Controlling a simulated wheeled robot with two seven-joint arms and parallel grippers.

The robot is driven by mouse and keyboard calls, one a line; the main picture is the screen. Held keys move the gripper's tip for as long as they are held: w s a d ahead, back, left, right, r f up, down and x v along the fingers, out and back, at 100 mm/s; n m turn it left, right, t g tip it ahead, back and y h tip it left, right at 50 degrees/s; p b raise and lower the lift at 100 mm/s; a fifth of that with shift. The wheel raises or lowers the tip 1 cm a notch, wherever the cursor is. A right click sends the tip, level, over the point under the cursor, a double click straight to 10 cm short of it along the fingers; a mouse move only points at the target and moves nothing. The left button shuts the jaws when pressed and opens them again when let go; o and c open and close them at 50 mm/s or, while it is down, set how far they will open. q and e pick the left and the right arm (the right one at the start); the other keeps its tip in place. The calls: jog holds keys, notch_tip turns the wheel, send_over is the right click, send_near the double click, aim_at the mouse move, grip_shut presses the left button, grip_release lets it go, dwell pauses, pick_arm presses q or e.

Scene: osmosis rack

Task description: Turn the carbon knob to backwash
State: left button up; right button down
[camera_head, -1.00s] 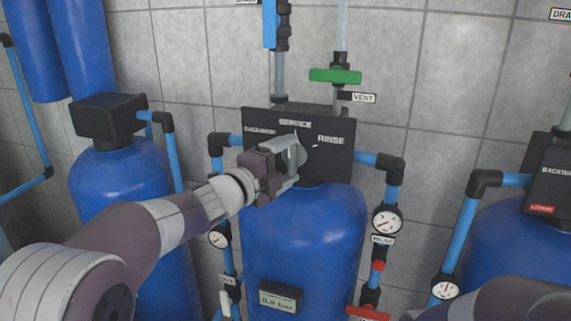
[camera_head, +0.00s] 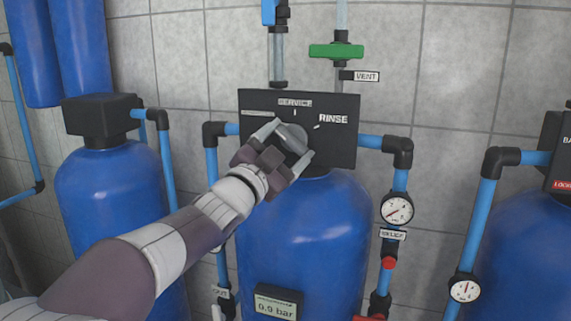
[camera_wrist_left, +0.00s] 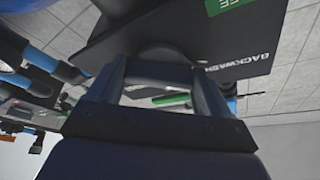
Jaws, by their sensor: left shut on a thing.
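The carbon knob (camera_head: 294,136) is a round grey knob on a dark control panel (camera_head: 343,145) above the middle blue tank (camera_head: 300,240). The panel reads SERVICE at the top and RINSE at the right; the label at the left is hard to read in the head view. In the left wrist view, BACKWASH shows on the panel (camera_wrist_left: 215,45). My left gripper (camera_head: 291,142) is shut on the knob, one finger at its upper left, the other at its lower right. The fingers hide part of the knob, and I cannot tell where it points. My right gripper is out of view.
A green valve handle (camera_head: 336,51) sits above the panel. Blue pipes with black elbows (camera_head: 398,149) flank it, with a pressure gauge (camera_head: 397,208) on the right. Other blue tanks stand left (camera_head: 110,195) and right (camera_head: 530,240). A tiled wall is behind.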

pick_arm(q)
jog(key=shift+n+t+y+b, duration=0.3)
jog(key=shift+n+t+b, duration=0.2)
jog(key=shift+n+b, duration=0.75)
jog(key=shift+n, duration=0.25)
jog(key=o, duration=1)
jog(key=b+v, duration=0.5)
jog(key=v, duration=0.7)
jog(key=shift+s+f, duration=0.1)
jog(key=shift+s, duration=0.2)
